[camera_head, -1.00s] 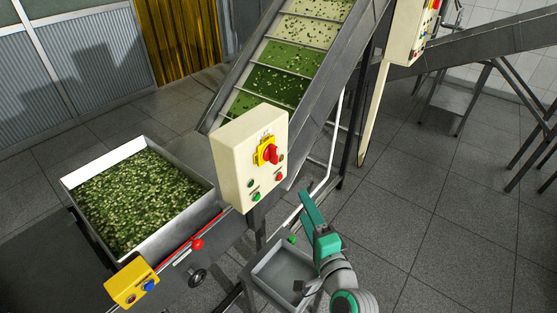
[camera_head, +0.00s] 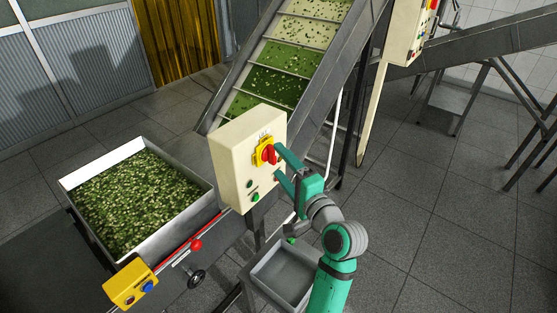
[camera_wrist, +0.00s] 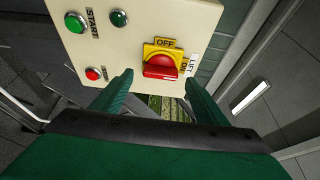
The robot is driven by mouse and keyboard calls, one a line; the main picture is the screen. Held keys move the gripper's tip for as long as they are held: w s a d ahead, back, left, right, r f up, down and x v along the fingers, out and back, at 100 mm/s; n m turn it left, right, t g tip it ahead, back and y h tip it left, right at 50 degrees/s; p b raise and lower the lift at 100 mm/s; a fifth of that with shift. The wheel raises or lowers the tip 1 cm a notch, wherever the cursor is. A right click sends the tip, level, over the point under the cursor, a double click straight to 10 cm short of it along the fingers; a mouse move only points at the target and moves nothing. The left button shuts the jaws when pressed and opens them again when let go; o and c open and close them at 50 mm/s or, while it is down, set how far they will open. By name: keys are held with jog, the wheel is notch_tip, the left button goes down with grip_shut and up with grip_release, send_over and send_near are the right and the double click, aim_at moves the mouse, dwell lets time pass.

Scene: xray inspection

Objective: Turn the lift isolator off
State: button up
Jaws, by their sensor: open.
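The lift isolator is a red rotary knob (camera_head: 268,155) on a yellow plate, high on a cream control box (camera_head: 236,165). In the wrist view the red knob (camera_wrist: 160,66) shows OFF and ON marks on its yellow plate and a LIFT label beside it. I cannot tell for sure which mark the knob points to. My gripper (camera_head: 280,163) is open and empty in front of the box, its green fingers reaching towards the knob. In the wrist view the gripper (camera_wrist: 158,84) has one fingertip towards each side of the knob. No contact shows.
Green and red buttons sit below the knob, including a green one (camera_head: 255,197). An inclined conveyor (camera_head: 225,92) rises behind the box. A product-filled hopper (camera_head: 75,203) stands left, and a grey bin (camera_head: 262,283) stands below my arm.

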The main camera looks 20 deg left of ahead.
aim_at(271, 155)
jog(key=shift+x, duration=1.35)
jog(key=shift+s+a, duration=0.1)
jog(key=shift+s, duration=0.05)
jog(key=shift+c, duration=0.3)
jog(key=c, duration=1)
